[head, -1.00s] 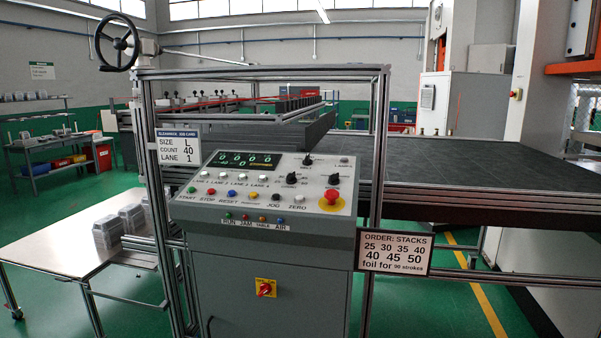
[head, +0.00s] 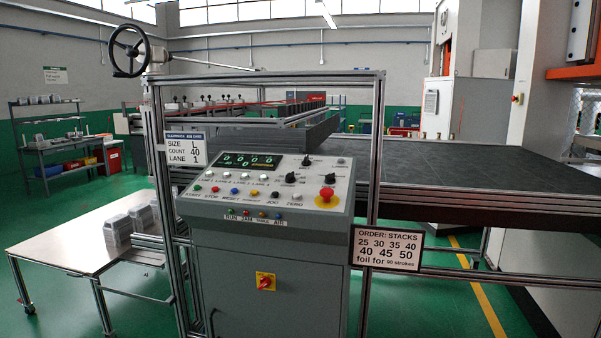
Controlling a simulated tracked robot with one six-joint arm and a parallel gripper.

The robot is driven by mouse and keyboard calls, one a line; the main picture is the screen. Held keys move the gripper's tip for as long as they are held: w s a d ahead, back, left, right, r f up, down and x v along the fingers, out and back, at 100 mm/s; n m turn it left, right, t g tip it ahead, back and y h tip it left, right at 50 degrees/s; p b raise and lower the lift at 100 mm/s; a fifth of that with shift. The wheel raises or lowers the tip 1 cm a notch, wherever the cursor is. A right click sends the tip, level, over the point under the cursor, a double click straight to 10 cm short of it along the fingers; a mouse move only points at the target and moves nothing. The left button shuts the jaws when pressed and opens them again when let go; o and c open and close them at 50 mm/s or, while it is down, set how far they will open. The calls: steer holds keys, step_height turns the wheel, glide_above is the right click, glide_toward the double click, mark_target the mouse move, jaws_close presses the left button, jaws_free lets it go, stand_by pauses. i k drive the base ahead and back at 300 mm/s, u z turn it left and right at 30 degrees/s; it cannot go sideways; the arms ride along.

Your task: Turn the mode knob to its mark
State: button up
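The grey control console (head: 268,245) stands in the middle of the head view, with a sloped panel on top. Three black knobs sit on the panel: an upper one (head: 307,160), a lower left one (head: 290,178) and a lower right one (head: 327,177). Their labels and marks are too small to read, so I cannot tell which is the mode knob or where it points. A lit display (head: 250,160) is at the panel's upper left. My gripper is not in view.
Metal frame posts flank the console, with a handwheel (head: 129,51) at top left. An order sign (head: 388,247) hangs at right. A table (head: 80,245) with foil trays stands left. Green floor shows around.

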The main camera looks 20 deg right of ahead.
mark_target(329, 178)
steer(key=i, duration=0.85)
